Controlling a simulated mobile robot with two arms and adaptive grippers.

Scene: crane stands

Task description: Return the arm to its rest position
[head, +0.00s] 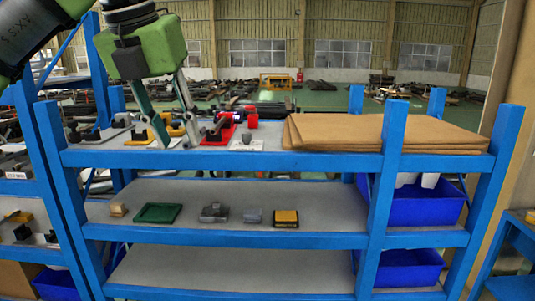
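My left arm comes in from the upper left. Its green and black gripper (177,140) points down over the left part of the shelf's top board (268,137). Its two grey fingers are apart, with a gap between the tips, and I see nothing held between them. The fingertips overlap the area of small parts on the top board; whether they touch anything cannot be told. My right gripper is not in view.
The blue shelf rack (230,160) fills the front. Its top holds a red tray (217,134), a red block (251,109) and brown cardboard sheets (385,133). The middle board carries a green tray (158,213) and several small parts. Blue bins (420,210) stand at right.

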